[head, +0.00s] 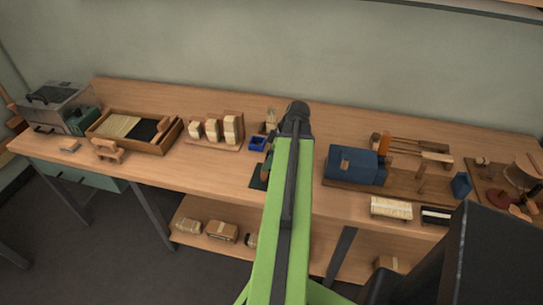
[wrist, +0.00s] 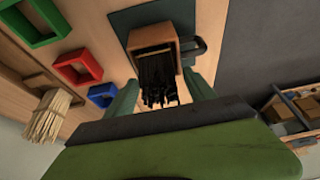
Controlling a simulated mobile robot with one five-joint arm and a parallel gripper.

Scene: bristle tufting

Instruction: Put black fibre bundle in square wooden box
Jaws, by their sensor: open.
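The black fibre bundle (wrist: 157,78) is in the wrist view, its loose strands pointing toward the camera. Its far end meets the mouth of a square wooden box (wrist: 152,38) with a dark handle, standing on a dark green mat (wrist: 125,20). The strands appear to stick out of the box; how deep they sit is hidden. My gripper (wrist: 161,88) is open, with one green finger on each side of the bundle and gaps showing between. In the head view my arm hides the bundle and box; part of the mat (head: 258,176) shows.
Green (wrist: 30,25), red (wrist: 78,68) and blue (wrist: 101,95) square frames lie left in the wrist view, beside a pale fibre bundle (wrist: 45,117). In the head view a blue machine (head: 355,165) stands right of my arm and wooden blocks (head: 213,130) left.

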